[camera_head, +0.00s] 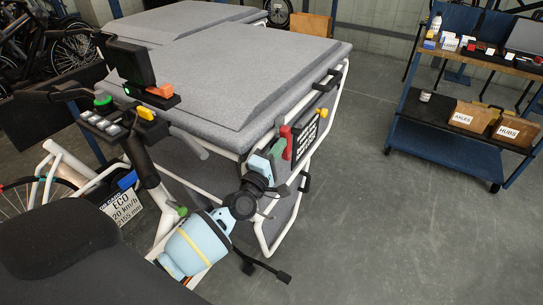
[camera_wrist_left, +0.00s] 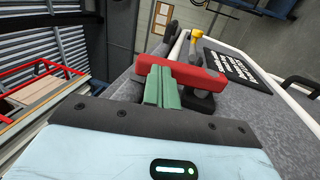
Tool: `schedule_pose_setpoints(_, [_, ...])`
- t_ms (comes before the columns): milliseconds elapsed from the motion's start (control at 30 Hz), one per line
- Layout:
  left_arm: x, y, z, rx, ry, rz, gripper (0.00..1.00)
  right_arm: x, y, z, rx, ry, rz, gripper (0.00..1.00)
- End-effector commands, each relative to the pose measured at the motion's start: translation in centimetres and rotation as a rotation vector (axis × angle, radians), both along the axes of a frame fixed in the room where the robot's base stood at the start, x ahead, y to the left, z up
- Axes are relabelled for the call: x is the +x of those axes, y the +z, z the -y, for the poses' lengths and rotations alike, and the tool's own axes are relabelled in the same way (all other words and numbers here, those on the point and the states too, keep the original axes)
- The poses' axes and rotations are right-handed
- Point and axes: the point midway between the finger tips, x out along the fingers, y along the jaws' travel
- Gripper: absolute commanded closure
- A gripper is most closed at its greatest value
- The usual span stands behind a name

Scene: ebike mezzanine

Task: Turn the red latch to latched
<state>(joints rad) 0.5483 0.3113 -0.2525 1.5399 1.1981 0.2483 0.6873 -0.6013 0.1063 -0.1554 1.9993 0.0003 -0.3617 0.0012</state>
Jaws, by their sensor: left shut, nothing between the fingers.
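The red latch (camera_head: 286,141) is a short bar on the side of the grey cargo box, upright in the head view. In the left wrist view the red latch (camera_wrist_left: 185,69) lies across the picture with a dark mount beneath it. My left gripper (camera_head: 278,149) has a light blue body and green fingers, and is right beside the latch. In the left wrist view the green fingers (camera_wrist_left: 162,86) are shut with nothing between them and reach up to the latch's side. I cannot tell whether they touch it. My right gripper is in neither view.
A black sign with white text (camera_head: 306,136) and a yellow knob (camera_head: 322,113) are close to the latch. White frame tubes (camera_head: 338,92) and black handles edge the cargo box (camera_head: 240,70). Handlebars with a display stand at left. A blue trolley (camera_head: 450,145) stands at right; the floor between is clear.

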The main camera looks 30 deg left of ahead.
Motion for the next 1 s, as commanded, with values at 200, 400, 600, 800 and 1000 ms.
schedule_pose_setpoints(200, [0.6,0.5,0.0,-0.001,0.001,0.001,1.00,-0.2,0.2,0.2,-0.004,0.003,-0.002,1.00])
schedule_pose_setpoints(400, [1.1,0.7,0.0,-0.002,0.000,0.001,1.00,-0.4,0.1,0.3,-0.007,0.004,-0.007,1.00])
schedule_pose_setpoints(600, [1.3,0.9,0.0,-0.001,0.001,0.001,1.00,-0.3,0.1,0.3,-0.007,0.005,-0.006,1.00])
schedule_pose_setpoints(800, [1.3,1.0,0.0,-0.001,0.001,0.002,1.00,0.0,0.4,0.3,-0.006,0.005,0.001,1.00])
schedule_pose_setpoints(1000, [1.4,1.1,0.0,-0.002,0.002,0.004,1.00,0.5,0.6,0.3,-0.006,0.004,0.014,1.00])
